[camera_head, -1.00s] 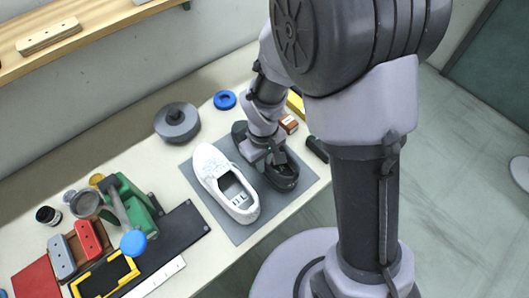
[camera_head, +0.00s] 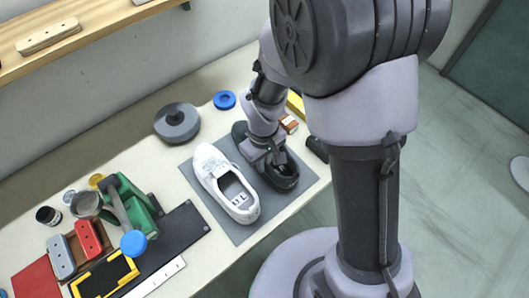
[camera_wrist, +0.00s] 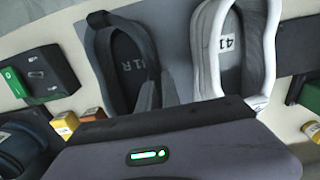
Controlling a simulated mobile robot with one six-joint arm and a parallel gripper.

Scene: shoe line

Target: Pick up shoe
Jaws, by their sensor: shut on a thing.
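A black shoe (camera_head: 287,183) lies on the right part of a grey mat, partly covered by my gripper (camera_head: 272,158). I cannot tell whether the shoe is clear of the mat. A white shoe (camera_head: 207,160) lies beside it to the left, apart from the gripper; it also shows in the wrist view (camera_wrist: 258,60).
The grey mat (camera_head: 240,234) lies near the table's front edge. A dark round weight (camera_head: 176,123) and a blue ring (camera_head: 224,100) stand behind. A green press (camera_head: 133,200) and trays fill the left. Small boxes (camera_head: 290,123) lie behind the black shoe.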

